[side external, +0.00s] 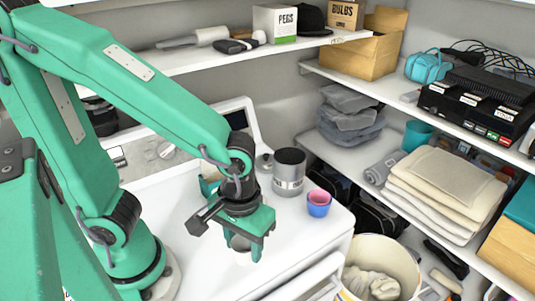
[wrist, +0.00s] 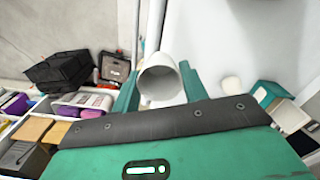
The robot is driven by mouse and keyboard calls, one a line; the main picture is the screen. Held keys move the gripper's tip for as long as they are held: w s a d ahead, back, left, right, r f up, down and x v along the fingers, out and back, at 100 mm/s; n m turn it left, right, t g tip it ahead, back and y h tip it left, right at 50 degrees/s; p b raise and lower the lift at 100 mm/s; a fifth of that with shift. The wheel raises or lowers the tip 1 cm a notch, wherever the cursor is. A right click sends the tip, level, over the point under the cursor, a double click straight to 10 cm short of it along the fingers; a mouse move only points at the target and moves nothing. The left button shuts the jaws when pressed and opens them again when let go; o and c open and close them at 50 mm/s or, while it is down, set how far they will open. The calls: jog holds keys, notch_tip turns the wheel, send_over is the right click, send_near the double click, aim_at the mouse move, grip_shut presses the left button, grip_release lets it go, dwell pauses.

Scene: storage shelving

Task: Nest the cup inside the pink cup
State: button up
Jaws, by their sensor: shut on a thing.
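My gripper (side external: 243,248) is low over the white work surface, left of the pink cup. It is shut on a white cup (wrist: 160,82), whose open mouth faces the wrist camera between the two fingers. In the side view the held cup (side external: 240,242) shows pale between the fingers, partly hidden by them. I cannot tell whether its base touches the surface. The pink cup (side external: 319,197) stands upright near the right edge of the surface, pink at the rim and blue-violet below. I do not make it out in the wrist view.
A grey metallic canister (side external: 289,172) stands just left of and behind the pink cup. A green box-like item (side external: 210,182) is behind my gripper. A round cream bin (side external: 383,262) is below the right edge. The surface between my gripper and the pink cup looks clear.

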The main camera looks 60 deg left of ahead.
jog(key=shift+w, duration=0.1)
jog(key=shift+w+d+r, duration=0.1)
jog(key=shift+w+r, duration=0.05)
jog(key=shift+w, duration=0.45)
jog(key=w+a+n, duration=0.3)
jog(key=w+a, duration=0.1)
jog(key=w, duration=0.9)
jog(key=w+a+f+n, duration=0.1)
jog(key=w+a+n, duration=0.2)
jog(key=w, duration=1.1)
jog(key=shift+w+a, duration=0.15)
jog(key=shift+a, duration=0.9)
jog(key=shift+f, duration=0.25)
jog(key=shift+f, duration=2.75)
